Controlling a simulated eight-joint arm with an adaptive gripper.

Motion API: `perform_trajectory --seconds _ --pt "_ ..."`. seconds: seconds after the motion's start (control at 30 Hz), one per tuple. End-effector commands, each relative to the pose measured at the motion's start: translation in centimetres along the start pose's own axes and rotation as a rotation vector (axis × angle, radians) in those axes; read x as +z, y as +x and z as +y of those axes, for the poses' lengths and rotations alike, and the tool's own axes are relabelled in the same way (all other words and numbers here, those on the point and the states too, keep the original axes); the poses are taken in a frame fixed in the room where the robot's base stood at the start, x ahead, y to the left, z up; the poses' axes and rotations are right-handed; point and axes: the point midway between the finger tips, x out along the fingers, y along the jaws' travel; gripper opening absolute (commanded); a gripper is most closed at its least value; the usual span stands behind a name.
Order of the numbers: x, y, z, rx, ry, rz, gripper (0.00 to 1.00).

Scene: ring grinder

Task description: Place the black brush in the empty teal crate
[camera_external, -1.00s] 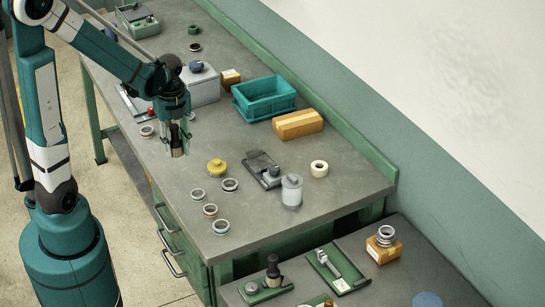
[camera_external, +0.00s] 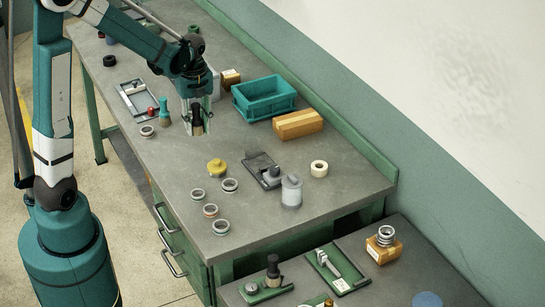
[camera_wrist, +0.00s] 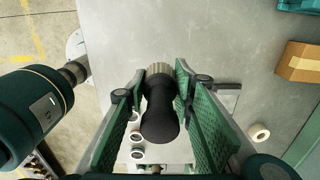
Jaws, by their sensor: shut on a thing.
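The black brush (camera_external: 197,122) is between the fingers of my gripper (camera_external: 195,116). In the wrist view the brush (camera_wrist: 160,110) has a black rounded handle and a pale bristle end, and both green pads of my gripper (camera_wrist: 160,95) press on its sides. The teal crate (camera_external: 252,111) stands at the back of the bench, to the right of my gripper and apart from it. Its visible inside is empty. Only a corner of the crate (camera_wrist: 298,5) shows at the top right of the wrist view.
A cardboard box (camera_external: 298,124) lies right of the crate, and a smaller box (camera_external: 230,78) stands on its left. A grey bin is partly hidden behind my gripper. A teal-handled brush (camera_external: 164,112) stands left of it. The bench between gripper and crate looks clear.

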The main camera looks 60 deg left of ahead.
Motion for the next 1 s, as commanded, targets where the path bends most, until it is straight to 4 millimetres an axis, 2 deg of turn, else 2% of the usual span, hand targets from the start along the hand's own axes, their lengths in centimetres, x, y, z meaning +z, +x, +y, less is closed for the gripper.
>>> perform_trajectory --seconds 0.1,0.43,1.0 --pt "1.3 -0.5 -2.6 0.000 0.009 0.000 0.09" --pt "4.7 -1.4 -9.3 0.000 0.040 0.000 0.09" --pt "10.6 -1.6 -20.1 0.001 0.091 0.000 0.09"
